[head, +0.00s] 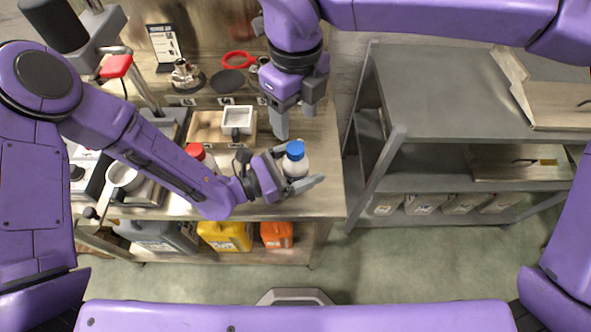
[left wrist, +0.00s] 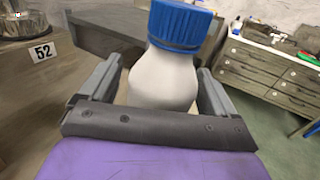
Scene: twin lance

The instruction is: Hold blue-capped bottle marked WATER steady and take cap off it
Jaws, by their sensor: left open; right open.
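The blue-capped bottle (head: 295,165) stands upright near the front right corner of the workbench, white-bodied, with its blue cap (head: 295,149) on. Its marking cannot be read. My left gripper (head: 302,181) is open, with its fingers on either side of the bottle. In the left wrist view the white bottle (left wrist: 163,80) is between the two fingers, with the ribbed blue cap (left wrist: 182,24) above them; contact cannot be told. My right gripper (head: 296,122) is open, pointing down above and behind the cap, apart from it.
A red-capped bottle (head: 195,151) stands left of the blue-capped one, partly behind my left arm. A wooden block with a white dish (head: 237,119) lies behind. A grey shelf unit (head: 450,100) stands to the right across a gap. Jugs (head: 226,235) sit below the bench.

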